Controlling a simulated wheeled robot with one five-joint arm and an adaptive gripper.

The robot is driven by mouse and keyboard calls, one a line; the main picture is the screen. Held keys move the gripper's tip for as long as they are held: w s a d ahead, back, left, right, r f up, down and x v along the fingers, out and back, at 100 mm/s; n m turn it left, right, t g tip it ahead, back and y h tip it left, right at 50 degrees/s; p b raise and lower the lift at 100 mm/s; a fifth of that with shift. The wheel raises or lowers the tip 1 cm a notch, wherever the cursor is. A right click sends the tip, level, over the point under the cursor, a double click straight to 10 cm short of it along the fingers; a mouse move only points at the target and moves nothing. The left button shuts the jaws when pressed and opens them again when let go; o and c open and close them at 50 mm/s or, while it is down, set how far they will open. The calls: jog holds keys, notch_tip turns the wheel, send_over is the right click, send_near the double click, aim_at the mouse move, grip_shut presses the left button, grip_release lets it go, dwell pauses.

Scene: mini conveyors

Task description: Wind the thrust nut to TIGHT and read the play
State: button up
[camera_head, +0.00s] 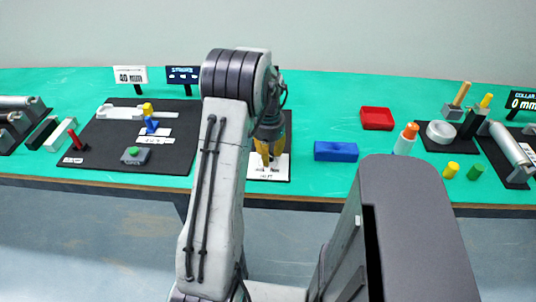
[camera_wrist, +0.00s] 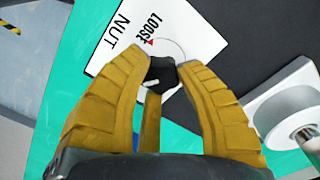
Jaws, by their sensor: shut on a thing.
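The thrust nut (camera_wrist: 161,82) is a small black knob in the wrist view. My gripper (camera_wrist: 164,66), with ribbed yellow fingers, is shut on it, one finger on each side. A white card (camera_wrist: 125,38) beside it reads LOOSE and NUT, with a red mark by LOOSE and a thin arc near the nut. No TIGHT mark shows; the fingers and frame edge cut off part of the card. In the head view my gripper (camera_head: 268,158) points down over the card (camera_head: 270,172), and the nut is hidden there.
A silver round part with a shaft (camera_wrist: 290,112) stands right of the gripper in the wrist view.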

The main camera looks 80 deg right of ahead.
jog(key=shift+m, duration=2.3)
jog(key=o, duration=1.2)
jog(key=shift+s, duration=0.1)
notch_tip(320, 180, up, 12)
